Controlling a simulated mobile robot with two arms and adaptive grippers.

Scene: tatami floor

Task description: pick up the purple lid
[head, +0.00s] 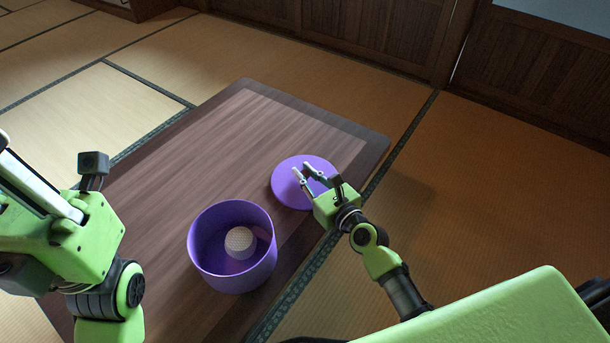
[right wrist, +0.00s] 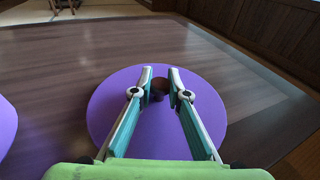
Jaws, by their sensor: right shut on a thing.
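The purple lid (head: 288,190) is a flat round disc at the right side of the low wooden table. My right gripper (head: 304,170) is over it, its fingers reaching in above the disc. In the right wrist view the lid (right wrist: 112,110) lies under my right gripper (right wrist: 160,74), and a small dark knob (right wrist: 157,87) shows between the fingertips. The gripper is shut on this knob. Whether the lid touches the table is hard to tell. My left arm is at the left edge of the head view, and its fingertips do not show.
An open purple pot (head: 207,268) stands on the table (head: 190,165), left of the lid, with a white dimpled ball (head: 240,241) and something reddish inside. Its edge also shows in the right wrist view (right wrist: 5,125). The table's far part is clear.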

